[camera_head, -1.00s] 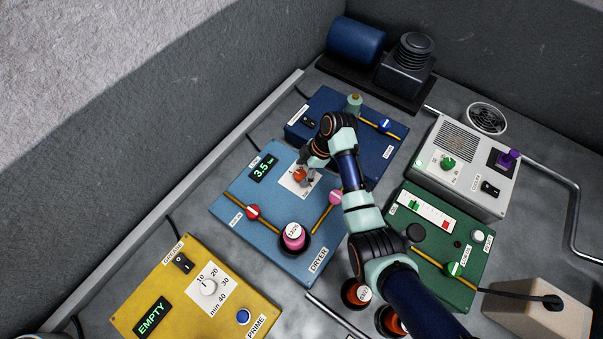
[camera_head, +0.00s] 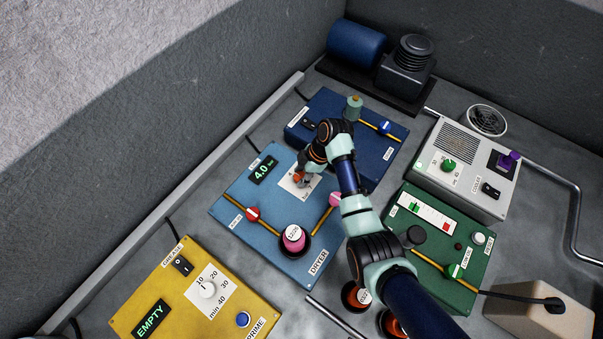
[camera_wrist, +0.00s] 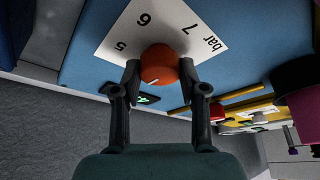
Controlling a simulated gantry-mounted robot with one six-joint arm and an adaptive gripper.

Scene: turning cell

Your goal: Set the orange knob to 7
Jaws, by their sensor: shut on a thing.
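The orange knob (camera_wrist: 158,66) sits on a white dial plate (camera_wrist: 117,41) with 5, 6 and 7 and "bar" visible in the wrist view. Its pale pointer line faces down-left, toward my palm, away from the 7. My gripper (camera_wrist: 160,72) has one finger on each side of the knob and is shut on it. In the head view the knob (camera_head: 301,178) is partly hidden by my gripper (camera_head: 304,178). The blue dryer panel (camera_head: 235,190) carries it, and its green display (camera_head: 264,171) reads 4.0.
A pink spool (camera_head: 293,240), a red valve (camera_head: 252,214) and a pink valve (camera_head: 337,199) stand on the dryer panel near my gripper. A dark blue panel (camera_head: 330,107) lies behind, a green panel (camera_head: 450,228) to the right and a yellow grease panel (camera_head: 160,300) at front left.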

